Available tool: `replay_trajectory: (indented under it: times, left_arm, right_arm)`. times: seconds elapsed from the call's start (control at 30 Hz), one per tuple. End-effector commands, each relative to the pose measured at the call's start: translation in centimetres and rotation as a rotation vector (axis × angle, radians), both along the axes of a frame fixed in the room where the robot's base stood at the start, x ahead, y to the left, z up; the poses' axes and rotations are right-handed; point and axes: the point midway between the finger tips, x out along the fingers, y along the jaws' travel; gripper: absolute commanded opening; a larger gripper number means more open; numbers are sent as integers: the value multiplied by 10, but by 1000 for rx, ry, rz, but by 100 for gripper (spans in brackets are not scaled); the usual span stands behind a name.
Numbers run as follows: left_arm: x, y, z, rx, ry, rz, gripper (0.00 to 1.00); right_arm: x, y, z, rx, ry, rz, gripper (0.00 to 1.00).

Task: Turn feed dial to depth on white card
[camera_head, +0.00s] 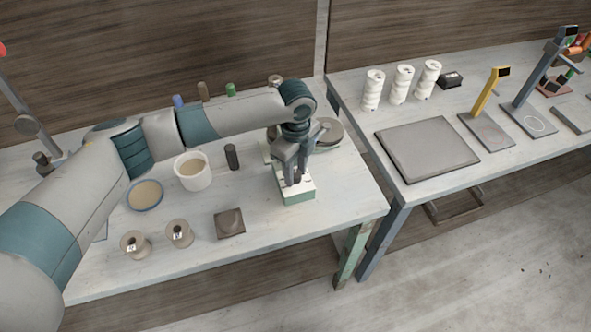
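My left gripper (293,180) reaches in from the left and points down at a small white-topped block with a green front (299,197) near the right end of the left table. Its fingers are at or just above the block's top, and I cannot tell whether they touch it. The gap between them is too small to judge. No feed dial can be made out clearly; the gripper may cover it. I cannot pick out a white card with a readable depth. My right gripper is not in view.
The left table (330,220) holds a white tub (193,171), a shallow bowl (146,195), two spools (179,233) and a brown square piece (230,223). A round grey disc (328,133) lies behind the gripper. The right table has a grey slab (426,149) and white stacks (402,84).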

Motion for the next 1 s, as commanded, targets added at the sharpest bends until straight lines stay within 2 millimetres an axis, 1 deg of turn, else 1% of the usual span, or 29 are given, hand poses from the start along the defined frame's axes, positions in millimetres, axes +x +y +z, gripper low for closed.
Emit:
replay_trajectory:
  times: [0.17,0.37,0.57,0.8,1.0]
  left_arm:
    - [0,0,4,0,0,0,34]
    - [0,0,23,-1,-2,-1,34]
    - [1,0,58,-2,-4,-2,34]
    - [1,-1,108,-2,-5,-1,34]
    - [0,0,144,-2,-4,-1,34]
  right_arm:
    - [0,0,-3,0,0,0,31]
    - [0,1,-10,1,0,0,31]
    - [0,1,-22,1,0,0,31]
    - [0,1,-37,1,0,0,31]
    - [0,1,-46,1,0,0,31]
